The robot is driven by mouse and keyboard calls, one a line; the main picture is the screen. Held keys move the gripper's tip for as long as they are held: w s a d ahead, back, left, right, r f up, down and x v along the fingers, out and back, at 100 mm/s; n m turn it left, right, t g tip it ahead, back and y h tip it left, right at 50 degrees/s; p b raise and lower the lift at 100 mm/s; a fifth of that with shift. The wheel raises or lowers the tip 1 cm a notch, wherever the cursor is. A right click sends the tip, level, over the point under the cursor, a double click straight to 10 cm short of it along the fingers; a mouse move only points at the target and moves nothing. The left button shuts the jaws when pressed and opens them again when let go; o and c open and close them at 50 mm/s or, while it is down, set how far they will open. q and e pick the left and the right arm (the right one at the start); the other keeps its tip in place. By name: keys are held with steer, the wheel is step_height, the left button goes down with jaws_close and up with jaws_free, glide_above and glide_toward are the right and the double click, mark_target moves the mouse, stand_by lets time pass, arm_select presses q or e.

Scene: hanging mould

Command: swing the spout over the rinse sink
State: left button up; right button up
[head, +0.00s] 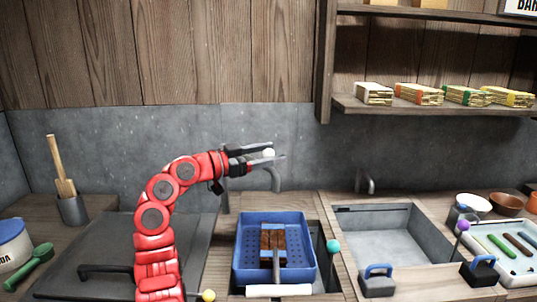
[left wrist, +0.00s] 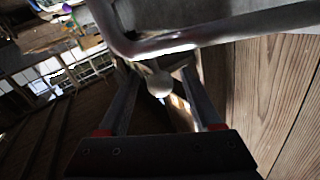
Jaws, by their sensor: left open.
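A grey metal spout (head: 276,180) curves down behind the left basin, which holds a blue perforated basket (head: 243,262). A white ball (head: 268,153) shows at the top of the spout. My left gripper (head: 282,154) is open, with its fingers around or beside the ball. In the left wrist view, the ball (left wrist: 159,83) appears between the two open fingers, and the grey pipe (left wrist: 190,38) crosses above them. Contact is unclear. An empty grey sink (head: 385,245) lies to the right. My right gripper is not in view.
A tray of coloured bars (head: 497,240) and bowls (head: 473,201) sit far right. A wooden shelf (head: 430,106) hangs above.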

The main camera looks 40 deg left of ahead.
arm_select(q)
steer(key=shift+s, duration=0.1)
steer(key=v, duration=1.7)
steer(key=shift+s+f, duration=0.1)
steer(key=shift+f, duration=0.05)
